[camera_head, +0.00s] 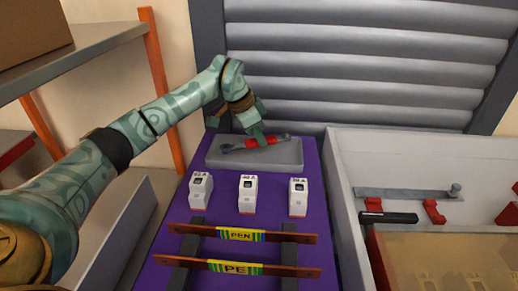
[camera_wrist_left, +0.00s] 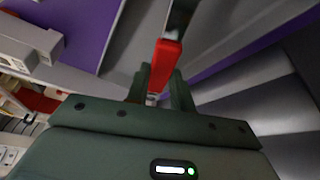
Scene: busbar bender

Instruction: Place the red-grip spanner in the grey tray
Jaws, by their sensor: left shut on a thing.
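The red-grip spanner (camera_head: 238,147) lies lengthwise over the grey tray (camera_head: 219,160), at the back of the purple table top. My left gripper (camera_head: 261,140) reaches down from the left and is shut on the spanner's red grip. In the left wrist view the red grip (camera_wrist_left: 165,62) sits between the two green fingers (camera_wrist_left: 161,86), with the grey shaft running up out of the picture. I cannot tell whether the spanner touches the tray floor. My right gripper is in neither view.
Three white breakers (camera_head: 247,193) stand in front of the tray. Two copper busbars with PEN (camera_head: 239,235) and PE (camera_head: 236,267) labels lie nearer. A grey-walled bench (camera_head: 343,190) with a black-handled tool (camera_head: 389,218) is at right. Shelving (camera_head: 97,40) stands at left, a shutter behind.

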